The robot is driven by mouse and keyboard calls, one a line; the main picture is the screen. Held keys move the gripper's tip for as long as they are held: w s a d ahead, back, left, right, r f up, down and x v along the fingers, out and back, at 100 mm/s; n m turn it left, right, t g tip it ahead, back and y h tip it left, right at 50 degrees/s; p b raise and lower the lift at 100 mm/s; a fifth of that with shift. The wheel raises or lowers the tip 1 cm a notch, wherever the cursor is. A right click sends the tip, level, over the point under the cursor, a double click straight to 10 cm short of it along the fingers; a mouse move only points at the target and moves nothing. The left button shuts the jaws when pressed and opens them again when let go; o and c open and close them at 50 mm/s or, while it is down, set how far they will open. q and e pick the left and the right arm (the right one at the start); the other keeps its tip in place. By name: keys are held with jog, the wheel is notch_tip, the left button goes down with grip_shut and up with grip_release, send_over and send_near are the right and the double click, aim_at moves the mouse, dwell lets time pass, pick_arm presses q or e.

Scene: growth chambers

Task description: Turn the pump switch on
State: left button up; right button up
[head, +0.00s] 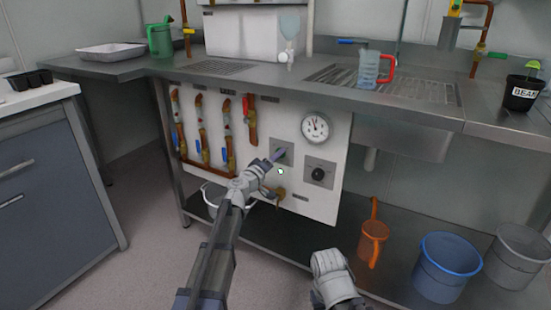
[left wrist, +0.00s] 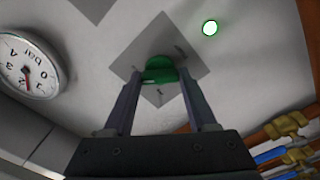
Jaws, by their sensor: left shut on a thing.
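The pump switch is a green knob (left wrist: 160,70) on a square grey plate (left wrist: 187,55) in the left wrist view. In the head view its plate (head: 289,146) is on the white panel, left of and below the pressure gauge. My left gripper (head: 276,156) reaches the plate. In the left wrist view my left gripper (left wrist: 163,98) has a finger on each side of the knob and is shut on it. A small round lamp (left wrist: 210,28) beside the plate glows white with a green rim; it also shows in the head view (head: 280,171). The fingers partly hide the knob in the head view.
The pressure gauge (head: 315,127) and a black knob on another plate (head: 319,174) are close on the right. Pipes with valves (head: 202,130) are left. An orange jug (head: 373,240) and a blue bucket (head: 445,265) stand below. Part of my right arm shows at the bottom.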

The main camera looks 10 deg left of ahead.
pick_arm(q)
jog(key=shift+m, duration=0.7)
jog(key=o, duration=1.4)
jog(key=shift+c, duration=0.2)
jog(key=v, duration=0.8)
